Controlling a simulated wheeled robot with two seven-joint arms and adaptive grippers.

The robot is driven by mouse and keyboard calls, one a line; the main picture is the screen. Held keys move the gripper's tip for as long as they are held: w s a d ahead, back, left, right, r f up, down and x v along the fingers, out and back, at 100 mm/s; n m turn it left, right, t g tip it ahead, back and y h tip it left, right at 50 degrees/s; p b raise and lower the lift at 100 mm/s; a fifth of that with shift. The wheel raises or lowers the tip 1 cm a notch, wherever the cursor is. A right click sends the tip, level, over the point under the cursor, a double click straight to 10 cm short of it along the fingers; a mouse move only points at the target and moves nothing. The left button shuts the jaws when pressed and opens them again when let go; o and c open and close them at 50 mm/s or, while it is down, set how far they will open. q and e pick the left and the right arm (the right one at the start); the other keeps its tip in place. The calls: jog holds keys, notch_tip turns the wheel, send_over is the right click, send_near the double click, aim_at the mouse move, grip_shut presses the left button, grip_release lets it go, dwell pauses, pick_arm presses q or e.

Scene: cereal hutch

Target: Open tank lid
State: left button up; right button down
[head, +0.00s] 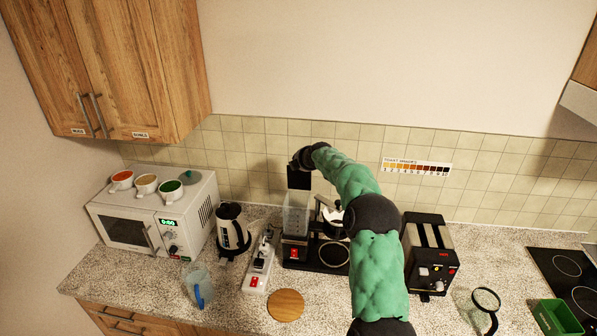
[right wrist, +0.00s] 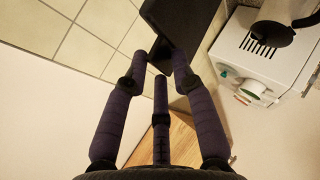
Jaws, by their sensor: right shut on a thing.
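The coffee maker (head: 318,256) stands at the middle of the counter, with a clear water tank (head: 296,215) at its left back. The black tank lid (head: 299,179) stands upright above the tank, swung up from its top. My right gripper (head: 303,160) is at the lid's upper edge, shut on it. In the right wrist view, the dark lid (right wrist: 178,28) lies at the tips of my right gripper's fingers (right wrist: 162,75). My right arm hides part of the coffee maker's right side. My left gripper is not in view.
A kettle (head: 232,232) and a power strip (head: 260,262) stand left of the coffee maker, a toaster (head: 430,255) right of it. A microwave (head: 158,225) with several mugs is at far left. A clear jug (head: 197,285) and round wooden board (head: 286,305) lie in front.

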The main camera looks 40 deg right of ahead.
jog(key=shift+w+d+f+b, duration=0.25)
jog(key=shift+w+d+b, duration=0.05)
jog(key=shift+w+d, duration=0.3)
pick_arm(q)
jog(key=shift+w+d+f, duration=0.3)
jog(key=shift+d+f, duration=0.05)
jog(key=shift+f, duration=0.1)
pick_arm(e)
jog(key=shift+s+r, duration=0.1)
jog(key=c, duration=1.4)
grip_release()
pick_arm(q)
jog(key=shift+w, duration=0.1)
pick_arm(e)
jog(key=shift+o, duration=0.6)
jog(key=shift+s+r, duration=0.25)
jog(key=shift+r, duration=0.05)
jog(key=v, duration=1.1)
